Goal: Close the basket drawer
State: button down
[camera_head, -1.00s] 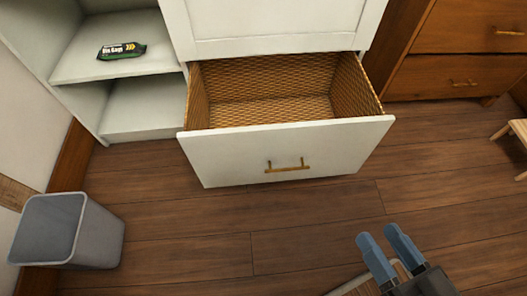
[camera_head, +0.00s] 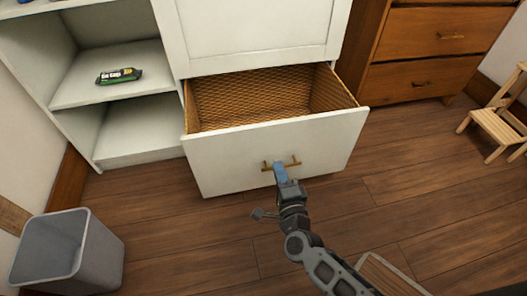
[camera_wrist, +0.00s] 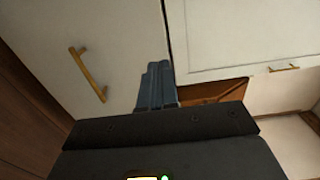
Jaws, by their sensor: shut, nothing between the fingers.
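The basket drawer stands pulled out of the white cabinet, with a white front (camera_head: 225,160) and a woven tan inside (camera_head: 250,98) that looks empty. Its brass bar handle (camera_head: 294,163) is on the front. My gripper (camera_head: 279,170) is shut and empty. I cannot tell whether the fingertips touch the front.
Open white shelves (camera_head: 120,115) with a dark packet (camera_head: 119,76) stand at left. A grey bin (camera_head: 70,250) is at lower left. A wooden dresser (camera_head: 425,70) and a small wooden step stool (camera_head: 495,125) are at right.

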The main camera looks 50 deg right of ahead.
aim_at(265, 129)
jog(key=b+x, duration=0.2)
jog(key=x, duration=1.1)
jog(key=shift+w+d+b, duration=0.25)
jog(key=shift+b, duration=0.15)
jog(key=shift+w, duration=0.1)
